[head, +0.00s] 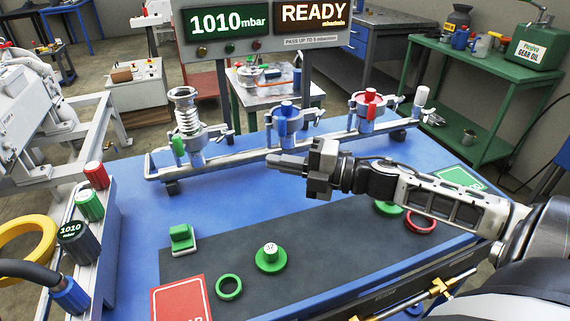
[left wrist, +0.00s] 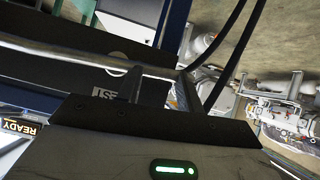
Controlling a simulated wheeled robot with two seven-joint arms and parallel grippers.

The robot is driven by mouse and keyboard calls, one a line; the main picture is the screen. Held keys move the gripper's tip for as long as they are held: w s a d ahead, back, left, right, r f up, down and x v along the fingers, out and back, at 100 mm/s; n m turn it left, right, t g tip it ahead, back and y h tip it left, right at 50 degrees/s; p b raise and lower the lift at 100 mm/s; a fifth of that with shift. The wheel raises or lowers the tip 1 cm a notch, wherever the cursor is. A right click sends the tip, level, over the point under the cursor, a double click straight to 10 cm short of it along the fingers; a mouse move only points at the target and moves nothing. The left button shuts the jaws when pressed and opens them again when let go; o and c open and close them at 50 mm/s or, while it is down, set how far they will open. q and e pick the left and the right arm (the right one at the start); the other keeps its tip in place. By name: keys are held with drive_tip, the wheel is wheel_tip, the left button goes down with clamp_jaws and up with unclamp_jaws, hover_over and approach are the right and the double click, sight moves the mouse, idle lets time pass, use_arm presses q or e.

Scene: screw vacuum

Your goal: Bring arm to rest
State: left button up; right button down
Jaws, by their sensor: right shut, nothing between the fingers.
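My right arm comes in from the right in the head view and reaches across the blue table (head: 228,205). My right gripper (head: 285,161) is shut and empty, pointing left, just in front of the metal manifold rail (head: 235,157). My left gripper is not in the head view. In the left wrist view a dark finger-like part (left wrist: 130,85) of my left gripper shows, but its opening cannot be made out. That view is tilted and shows part of the READY display (left wrist: 20,126).
Blue and red valves stand on the rail. A green bench (head: 470,62) stands at the back right.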

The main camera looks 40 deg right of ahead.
drive_tip(key=shift+s+d, duration=0.25)
drive_tip(key=shift+s, duration=0.1)
